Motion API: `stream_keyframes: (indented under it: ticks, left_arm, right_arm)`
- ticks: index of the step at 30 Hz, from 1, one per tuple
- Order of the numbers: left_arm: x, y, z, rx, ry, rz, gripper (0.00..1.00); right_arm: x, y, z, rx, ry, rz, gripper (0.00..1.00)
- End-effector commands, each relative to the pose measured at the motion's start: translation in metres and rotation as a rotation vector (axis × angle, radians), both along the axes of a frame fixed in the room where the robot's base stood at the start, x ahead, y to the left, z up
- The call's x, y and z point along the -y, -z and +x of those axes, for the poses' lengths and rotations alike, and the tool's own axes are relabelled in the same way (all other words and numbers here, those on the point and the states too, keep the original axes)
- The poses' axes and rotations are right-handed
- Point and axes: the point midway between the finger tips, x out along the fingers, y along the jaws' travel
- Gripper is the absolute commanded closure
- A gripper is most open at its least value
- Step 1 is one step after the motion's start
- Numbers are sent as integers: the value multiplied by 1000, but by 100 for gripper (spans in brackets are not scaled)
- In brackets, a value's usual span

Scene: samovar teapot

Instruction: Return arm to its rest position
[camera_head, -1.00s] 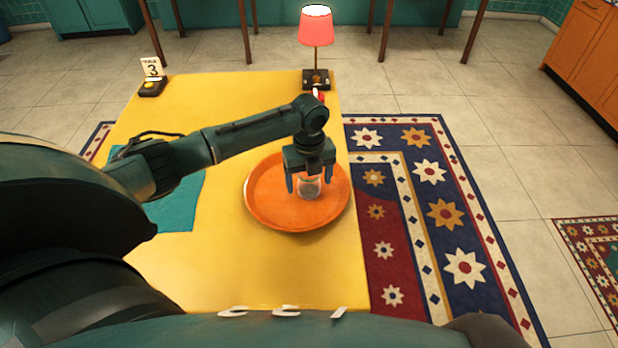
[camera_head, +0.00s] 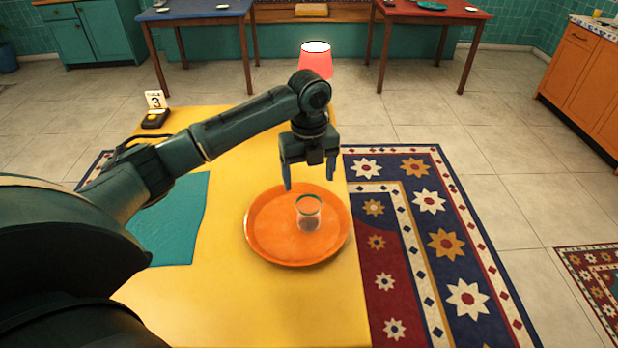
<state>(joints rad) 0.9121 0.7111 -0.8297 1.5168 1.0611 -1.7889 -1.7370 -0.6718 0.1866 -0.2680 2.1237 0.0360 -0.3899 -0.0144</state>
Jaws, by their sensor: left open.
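My left gripper (camera_head: 309,180) is open and empty, pointing down above the far part of an orange round tray (camera_head: 268,235). A small clear glass (camera_head: 308,213) stands upright on the tray, apart from the fingers and below them. The tray lies on the yellow table (camera_head: 240,305), near its right edge. My left arm reaches in from the left over the table. My right gripper is out of view.
A teal cloth (camera_head: 175,222) lies left of the tray. A table number stand (camera_head: 155,110) is at the far left corner. A lamp with a pink shade (camera_head: 316,62) stands at the far end, partly hidden by my arm. A patterned rug (camera_head: 440,235) covers the floor at right.

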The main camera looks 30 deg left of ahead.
Motion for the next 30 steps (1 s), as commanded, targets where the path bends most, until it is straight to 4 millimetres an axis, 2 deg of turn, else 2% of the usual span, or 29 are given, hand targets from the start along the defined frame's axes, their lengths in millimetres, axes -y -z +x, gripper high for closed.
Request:
stream_keyframes:
  ticks: [10,14,17,20,24,27,30]
  left_arm:
    - [0,1,0,0,-1,0,24]
    - [12,13,-7,3,-25,-7,24]
    - [39,39,-25,12,-99,-28,24]
    - [73,67,-53,33,-237,-76,24]
    - [112,95,-97,61,-515,-169,24]
    - [129,105,-128,68,-757,-239,24]
    - [134,110,-158,70,-1029,-298,24]
  right_arm:
    - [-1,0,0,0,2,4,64]
    - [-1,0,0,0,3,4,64]
    - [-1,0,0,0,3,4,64]
    - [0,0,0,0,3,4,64]
    - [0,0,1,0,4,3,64]
    - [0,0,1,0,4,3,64]
    - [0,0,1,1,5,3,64]
